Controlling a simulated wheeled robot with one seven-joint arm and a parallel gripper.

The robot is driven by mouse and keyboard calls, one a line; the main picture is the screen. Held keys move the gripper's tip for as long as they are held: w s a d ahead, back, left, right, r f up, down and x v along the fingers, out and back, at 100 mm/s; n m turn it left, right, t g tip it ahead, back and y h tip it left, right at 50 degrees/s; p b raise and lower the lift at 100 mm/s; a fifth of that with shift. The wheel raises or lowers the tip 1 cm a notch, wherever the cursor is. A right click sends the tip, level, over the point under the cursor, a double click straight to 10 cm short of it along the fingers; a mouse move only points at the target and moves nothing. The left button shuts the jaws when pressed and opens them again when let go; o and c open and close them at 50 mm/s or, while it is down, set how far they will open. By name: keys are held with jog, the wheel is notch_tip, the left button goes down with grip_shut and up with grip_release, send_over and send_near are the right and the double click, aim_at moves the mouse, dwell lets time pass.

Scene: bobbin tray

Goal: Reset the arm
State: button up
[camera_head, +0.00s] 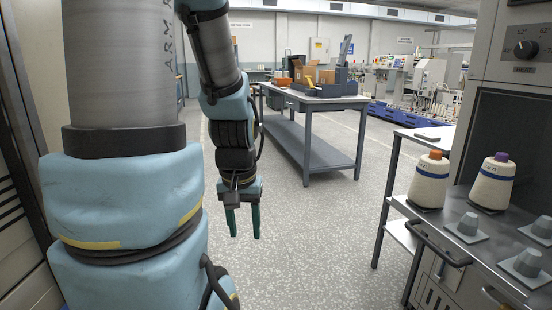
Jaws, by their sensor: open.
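My gripper (243,221) hangs at the end of my arm, pointing down over the bare floor, left of the picture's middle. Its two dark green fingers are apart with nothing between them. The gripper is well away from the bobbins at the right. One white bobbin with an orange top (430,181) and one with a purple top (493,183) stand upright on the grey surface of the cart (471,262) at the right. Each has a blue band. Several empty grey holders (467,227) sit in front of them.
A grey workbench (312,102) with boxes (309,72) and bins stands behind my gripper. A machine with a dial (526,48) rises at the right edge. A narrow side table (423,138) stands beside the cart. The speckled floor (310,235) between my gripper and the cart is clear.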

notch_tip(320, 180, up, 12)
jog(key=p, duration=1)
jog(key=shift+f, duration=0.15)
